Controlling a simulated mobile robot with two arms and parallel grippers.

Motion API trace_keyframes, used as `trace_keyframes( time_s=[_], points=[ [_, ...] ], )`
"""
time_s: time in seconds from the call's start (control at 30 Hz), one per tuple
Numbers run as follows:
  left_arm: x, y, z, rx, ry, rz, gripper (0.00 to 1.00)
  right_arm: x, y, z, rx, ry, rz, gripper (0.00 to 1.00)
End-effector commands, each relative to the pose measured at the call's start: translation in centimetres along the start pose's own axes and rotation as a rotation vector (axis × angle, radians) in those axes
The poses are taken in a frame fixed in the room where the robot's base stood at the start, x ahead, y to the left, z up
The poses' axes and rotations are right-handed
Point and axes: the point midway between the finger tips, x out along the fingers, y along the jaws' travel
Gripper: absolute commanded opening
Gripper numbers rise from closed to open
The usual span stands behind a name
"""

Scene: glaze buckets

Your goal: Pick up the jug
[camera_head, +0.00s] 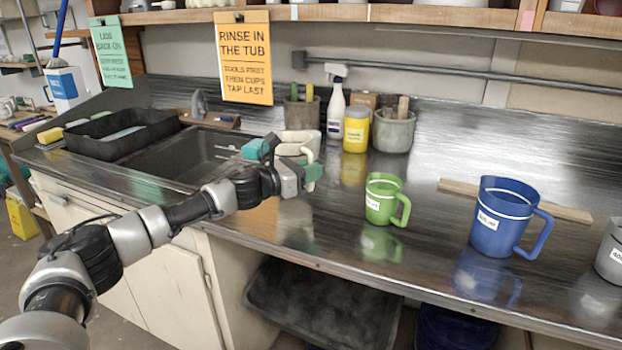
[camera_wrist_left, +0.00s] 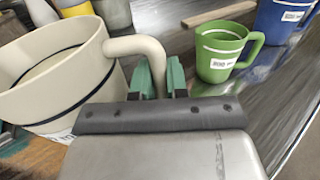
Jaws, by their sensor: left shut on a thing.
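A cream jug (camera_head: 300,138) with a dark band is at my left gripper (camera_head: 292,160), near the sink's right side. In the left wrist view the cream jug (camera_wrist_left: 50,80) stands large at the left, with its handle (camera_wrist_left: 140,46) reaching between the green fingers of my left gripper (camera_wrist_left: 158,78). The fingers are shut on that handle. In the head view the gripper partly hides the jug, and its base is hidden. A pale reflection lies on the counter below; I cannot tell the exact height of the jug. My right gripper is not in view.
A green jug (camera_head: 381,198), a blue jug (camera_head: 497,215) and a grey jug (camera_head: 612,250) stand to the right on the steel counter (camera_head: 340,250). A wooden strip (camera_head: 450,187), spray bottle (camera_head: 336,108), yellow jar (camera_head: 356,132) and pot (camera_head: 393,133) are behind. The sink (camera_head: 195,155) is left.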

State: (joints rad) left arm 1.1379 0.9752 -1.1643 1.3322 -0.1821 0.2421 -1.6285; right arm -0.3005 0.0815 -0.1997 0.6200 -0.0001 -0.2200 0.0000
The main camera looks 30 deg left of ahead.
Motion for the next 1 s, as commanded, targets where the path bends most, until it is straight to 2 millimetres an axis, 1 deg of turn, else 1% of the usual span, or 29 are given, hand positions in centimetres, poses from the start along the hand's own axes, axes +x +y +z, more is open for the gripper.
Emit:
trace_keyframes(
  time_s=[0.03, 0.5, 0.8, 1.0],
  points=[
    [0.2, -0.5, 0.9, 0.007, -0.008, -0.004, 0.0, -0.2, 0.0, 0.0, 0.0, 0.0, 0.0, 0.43],
    [1.9, -4.9, 3.9, 0.01, -0.011, -0.003, 0.0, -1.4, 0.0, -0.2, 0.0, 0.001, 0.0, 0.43],
    [3.0, -7.5, 5.6, 0.01, -0.011, -0.002, 0.0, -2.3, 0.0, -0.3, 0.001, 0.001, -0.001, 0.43],
    [3.5, -8.9, 6.4, 0.011, -0.011, -0.001, 0.0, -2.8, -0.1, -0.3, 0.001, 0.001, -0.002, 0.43]
  ],
)
